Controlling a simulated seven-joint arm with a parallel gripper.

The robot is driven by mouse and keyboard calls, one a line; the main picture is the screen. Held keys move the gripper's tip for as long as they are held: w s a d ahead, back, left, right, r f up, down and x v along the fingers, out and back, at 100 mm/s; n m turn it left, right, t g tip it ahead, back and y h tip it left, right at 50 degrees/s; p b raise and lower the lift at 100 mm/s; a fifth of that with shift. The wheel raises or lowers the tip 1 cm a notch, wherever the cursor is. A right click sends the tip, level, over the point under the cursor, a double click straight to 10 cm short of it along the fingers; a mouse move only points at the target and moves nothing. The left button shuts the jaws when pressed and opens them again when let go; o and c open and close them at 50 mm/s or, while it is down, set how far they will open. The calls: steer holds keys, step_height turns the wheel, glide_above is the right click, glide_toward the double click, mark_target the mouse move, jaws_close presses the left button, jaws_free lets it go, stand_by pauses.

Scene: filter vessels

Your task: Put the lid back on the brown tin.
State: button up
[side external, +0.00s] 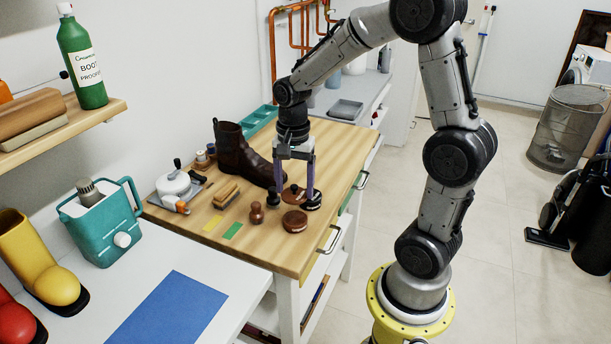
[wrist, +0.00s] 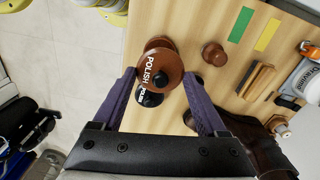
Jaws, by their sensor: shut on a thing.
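My gripper (side external: 295,193) is shut on the round brown lid (side external: 293,196), one finger on each side. In the wrist view my gripper (wrist: 159,76) also spans the lid (wrist: 160,62), which has a dark knob and white POLISH lettering. The brown tin (side external: 294,221) stands on the wooden bench nearer its front edge. In the wrist view the tin (wrist: 158,42) shows just beyond the lid and is partly covered by it. The lid appears to be above the bench, apart from the tin; the exact gap is unclear.
A black tin (side external: 314,203) with lettering stands close to the right finger. A wooden knob-shaped piece (side external: 257,213), a brush (side external: 226,193) and a dark boot (side external: 240,155) stand left of or behind my gripper. Yellow and green strips (side external: 232,231) lie near the front edge.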

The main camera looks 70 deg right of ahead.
mark_target(295, 217)
steer(key=shift+f, duration=3.05)
steer(key=shift+f, duration=0.15)
steer(key=o, duration=1.2)
steer(key=shift+o, duration=0.2)
steer(key=shift+r, duration=3.5)
jaws_close()
